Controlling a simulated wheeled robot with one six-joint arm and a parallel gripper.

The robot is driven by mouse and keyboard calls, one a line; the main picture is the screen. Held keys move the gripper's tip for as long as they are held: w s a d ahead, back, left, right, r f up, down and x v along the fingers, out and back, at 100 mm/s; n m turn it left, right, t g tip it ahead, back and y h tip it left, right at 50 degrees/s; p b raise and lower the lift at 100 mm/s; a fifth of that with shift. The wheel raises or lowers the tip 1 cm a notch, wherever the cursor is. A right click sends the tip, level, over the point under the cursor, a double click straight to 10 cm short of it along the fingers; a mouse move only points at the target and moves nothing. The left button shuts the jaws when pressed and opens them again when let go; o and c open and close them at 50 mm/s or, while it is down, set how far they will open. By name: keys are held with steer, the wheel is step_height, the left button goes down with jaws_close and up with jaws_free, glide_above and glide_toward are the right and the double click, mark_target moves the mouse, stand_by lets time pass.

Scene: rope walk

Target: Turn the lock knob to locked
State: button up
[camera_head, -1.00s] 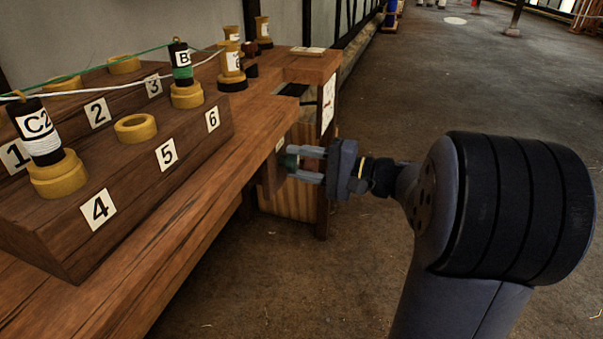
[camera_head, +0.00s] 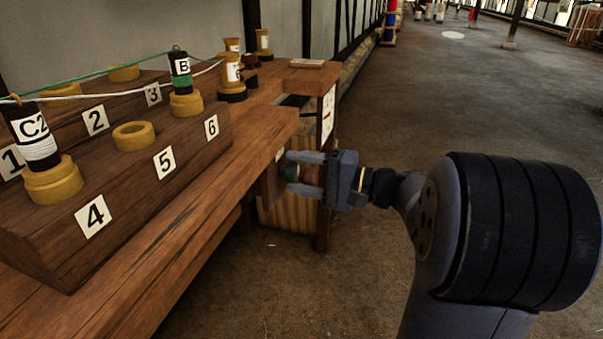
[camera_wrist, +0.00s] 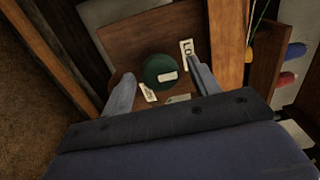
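The lock knob (camera_wrist: 158,70) is a round dark green knob with a pale label mark across its face, in the upper middle of the wrist view. It sits on a brown wooden panel (camera_wrist: 130,42) with small white labels around it; one at upper right begins "LO", the rest is hidden by a finger.
A wooden bench (camera_head: 215,172) bears a stepped block (camera_head: 110,190) with numbered places and bobbins joined by green and white cords, left of my arm. Coloured items (camera_wrist: 290,65) lie at the right in the wrist view. The floor (camera_head: 450,90) to the right is clear.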

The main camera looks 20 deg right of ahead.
steer(key=shift+d, duration=0.1)
steer(key=p+v, duration=0.3)
steer(key=v, duration=0.7)
steer(key=shift+s+d, duration=0.25)
steer(key=shift+a, duration=0.1)
steer(key=b+x, duration=0.3)
steer(key=x, duration=0.7)
steer(key=shift+w+a, duration=0.25)
steer(key=shift+a, duration=0.05)
steer(key=shift+r, duration=0.1)
steer(key=shift+d, duration=0.1)
